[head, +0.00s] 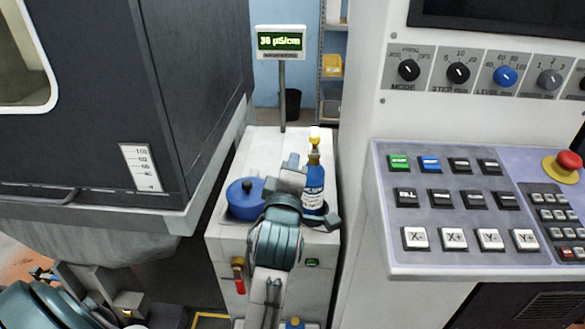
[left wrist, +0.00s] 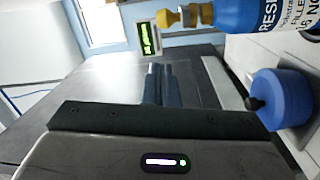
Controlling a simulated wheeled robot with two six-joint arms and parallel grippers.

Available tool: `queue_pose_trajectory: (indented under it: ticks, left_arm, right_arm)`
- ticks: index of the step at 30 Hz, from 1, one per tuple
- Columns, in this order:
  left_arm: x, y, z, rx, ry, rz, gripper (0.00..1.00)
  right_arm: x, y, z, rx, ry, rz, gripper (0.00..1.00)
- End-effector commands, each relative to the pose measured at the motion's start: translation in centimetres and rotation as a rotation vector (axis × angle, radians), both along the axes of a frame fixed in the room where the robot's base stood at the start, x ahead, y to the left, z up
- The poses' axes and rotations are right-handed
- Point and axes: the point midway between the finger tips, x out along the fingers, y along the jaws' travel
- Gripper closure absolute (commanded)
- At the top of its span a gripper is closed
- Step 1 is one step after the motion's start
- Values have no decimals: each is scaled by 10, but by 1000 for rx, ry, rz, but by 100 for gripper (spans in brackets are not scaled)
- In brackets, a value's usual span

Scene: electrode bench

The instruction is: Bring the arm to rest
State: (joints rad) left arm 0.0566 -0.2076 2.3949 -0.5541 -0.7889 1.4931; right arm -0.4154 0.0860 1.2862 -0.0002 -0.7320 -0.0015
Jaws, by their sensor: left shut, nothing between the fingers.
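My left gripper (head: 293,161) is raised in the middle of the head view, over the white bench (head: 262,143). In the head view it shows between a blue lidded pot (head: 241,203) and a blue bottle (head: 315,182) with a yellow cap, and hides part of the bottle. In the left wrist view the gripper (left wrist: 158,84) has its fingers together with nothing between them. The bottle (left wrist: 240,14) and the pot (left wrist: 285,98) show at that view's right side, apart from the fingers. My right gripper is not in view.
A dark machine cabinet (head: 190,90) stands close on the left. A control panel (head: 350,250) with buttons and a red stop knob (head: 568,160) stands on the right. A red-handled valve (head: 239,284) is on the bench front.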

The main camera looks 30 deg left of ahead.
Motion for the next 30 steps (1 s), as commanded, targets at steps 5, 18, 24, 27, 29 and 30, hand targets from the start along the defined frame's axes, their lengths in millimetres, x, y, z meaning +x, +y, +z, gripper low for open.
queue_pose_trajectory:
  ticks: [5,18,24,27,29,30]
  left_arm:
    - [-4,-2,0,0,-1,1,100]
    - [-47,0,-125,334,539,-130,100]
    - [-125,-4,-227,681,1011,-434,100]
    - [-162,-6,-258,811,1161,-594,100]
    - [-183,-7,-273,879,1231,-689,100]
    - [-197,-7,-281,919,1271,-752,100]
  right_arm:
    - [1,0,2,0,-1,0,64]
    - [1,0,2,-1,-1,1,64]
    - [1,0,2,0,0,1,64]
    - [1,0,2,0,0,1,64]
    - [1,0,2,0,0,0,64]
    - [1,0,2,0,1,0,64]
